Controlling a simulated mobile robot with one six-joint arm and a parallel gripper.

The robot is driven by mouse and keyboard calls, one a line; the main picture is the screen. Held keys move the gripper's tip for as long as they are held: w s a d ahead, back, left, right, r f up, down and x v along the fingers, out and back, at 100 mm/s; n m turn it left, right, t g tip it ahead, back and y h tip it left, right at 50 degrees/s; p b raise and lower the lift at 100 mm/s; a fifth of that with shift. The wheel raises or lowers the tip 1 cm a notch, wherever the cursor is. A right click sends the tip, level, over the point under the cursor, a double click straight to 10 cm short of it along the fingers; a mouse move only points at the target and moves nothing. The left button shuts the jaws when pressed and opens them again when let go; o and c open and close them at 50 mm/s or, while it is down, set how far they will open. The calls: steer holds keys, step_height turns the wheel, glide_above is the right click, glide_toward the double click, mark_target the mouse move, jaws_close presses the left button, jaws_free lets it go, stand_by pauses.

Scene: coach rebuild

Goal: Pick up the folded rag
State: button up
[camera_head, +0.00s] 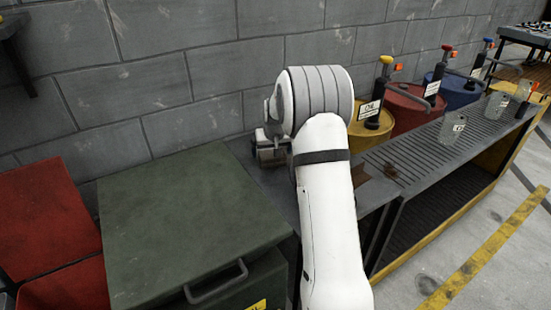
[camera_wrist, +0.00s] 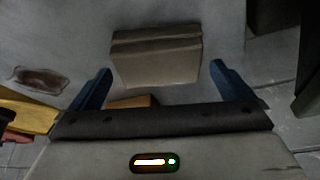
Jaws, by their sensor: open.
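A grey-beige folded rag (camera_wrist: 157,57), with a fold line across it, lies flat on a grey top (camera_wrist: 60,40) in the wrist view. My gripper (camera_wrist: 160,68) is open, its blue fingers on either side of the rag's near part. I see no contact between the fingers and the rag, and I cannot tell the height gap. In the head view my gripper (camera_head: 270,150) is mostly hidden by my white arm, and I cannot make out the rag there.
A dark green box (camera_head: 180,220) and red container (camera_head: 45,230) stand left. Yellow (camera_head: 372,138), red (camera_head: 415,108) and blue (camera_head: 455,90) drums stand right, behind a slatted bench (camera_head: 445,150). A block wall (camera_head: 190,60) is behind. A brown stain (camera_wrist: 40,78) marks the top.

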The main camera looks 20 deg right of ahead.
steer(key=shift+x, duration=1.15)
steer(key=shift+c, duration=0.4)
steer(key=c, duration=0.7)
steer(key=shift+r+p, duration=0.55)
steer(key=shift+r, duration=4.55)
steer(key=shift+c, duration=0.2)
